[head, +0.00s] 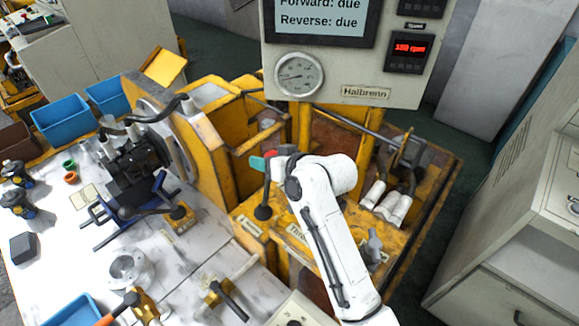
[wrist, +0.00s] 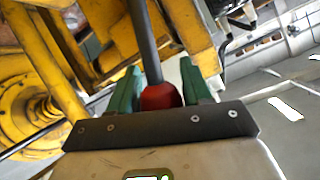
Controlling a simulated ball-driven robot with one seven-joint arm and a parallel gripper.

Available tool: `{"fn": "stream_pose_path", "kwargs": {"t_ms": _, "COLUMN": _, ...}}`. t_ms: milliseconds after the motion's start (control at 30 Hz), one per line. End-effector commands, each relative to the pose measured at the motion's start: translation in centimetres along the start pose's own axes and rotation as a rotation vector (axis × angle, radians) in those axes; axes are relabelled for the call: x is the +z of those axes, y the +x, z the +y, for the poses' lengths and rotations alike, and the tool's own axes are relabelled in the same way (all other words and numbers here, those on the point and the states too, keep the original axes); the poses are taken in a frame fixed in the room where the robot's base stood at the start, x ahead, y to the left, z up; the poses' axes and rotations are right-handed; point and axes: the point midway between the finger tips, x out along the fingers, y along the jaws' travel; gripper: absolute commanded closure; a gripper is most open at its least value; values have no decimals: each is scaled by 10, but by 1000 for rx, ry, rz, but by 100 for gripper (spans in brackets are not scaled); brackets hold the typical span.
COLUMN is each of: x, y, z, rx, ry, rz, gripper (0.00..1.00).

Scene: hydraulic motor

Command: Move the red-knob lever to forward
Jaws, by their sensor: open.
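The red knob (wrist: 160,97) sits between the two green fingers of my open gripper (wrist: 160,78) in the wrist view, close to the palm. A gap shows on the right side of the knob; contact on the left is hard to tell. The grey lever rod (wrist: 143,42) runs away from the knob between the fingers. In the head view the knob (head: 271,154) shows small beside a green finger of my gripper (head: 264,161), at the end of my white arm. The lever's black base (head: 263,212) is on the yellow housing below. My arm hides part of the housing and its labels.
A panel above has a screen (head: 320,18) reading "Forward: due" and "Reverse: due", a red 150 rpm readout (head: 409,51) and a round gauge (head: 298,75). Yellow frame bars (head: 258,135) stand behind the lever. A bench (head: 190,262) with tools and fittings lies left.

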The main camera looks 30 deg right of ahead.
Motion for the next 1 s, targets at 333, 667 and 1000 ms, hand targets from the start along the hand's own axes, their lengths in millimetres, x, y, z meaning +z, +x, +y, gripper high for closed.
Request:
{"fn": "stream_pose_path", "kwargs": {"t_ms": 333, "x": -31, "y": -70, "z": -26, "rx": 1, "ry": -4, "rz": 17, "gripper": 59}}
{"fn": "stream_pose_path", "kwargs": {"t_ms": 667, "x": -21, "y": -133, "z": -43, "rx": 0, "ry": -3, "rz": 12, "gripper": 59}}
{"fn": "stream_pose_path", "kwargs": {"t_ms": 1000, "x": -18, "y": -162, "z": -51, "rx": 0, "ry": -2, "rz": 9, "gripper": 59}}
